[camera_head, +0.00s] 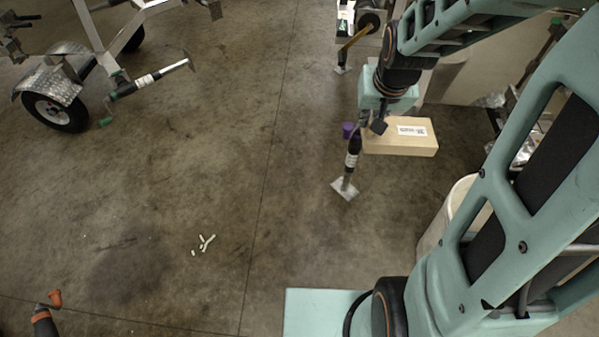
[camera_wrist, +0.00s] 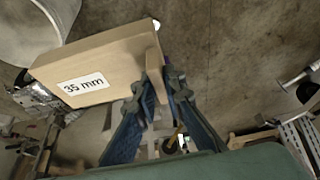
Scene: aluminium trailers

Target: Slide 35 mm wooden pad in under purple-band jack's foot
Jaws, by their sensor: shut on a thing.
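The wooden pad (camera_head: 385,148) is a tan slab with a white label, just right of the purple-band jack in the head view. In the wrist view the pad (camera_wrist: 115,55) reads "35 mm". My gripper (camera_wrist: 160,85) is shut on the tan upright piece at the pad's end; in the head view my gripper (camera_head: 378,124) is partly hidden by the wrist. The purple-band jack (camera_head: 352,158) has a dark tube and a square metal foot (camera_head: 345,189). The foot lies in front and left of the pad, apart from it. I cannot tell the pad's floor clearance.
A white bucket (camera_head: 452,215) stands right of the jack, beside my arm. Another trailer (camera_head: 62,85) with its own jack (camera_head: 150,80) is at the upper left. The floor left of the foot is clear.

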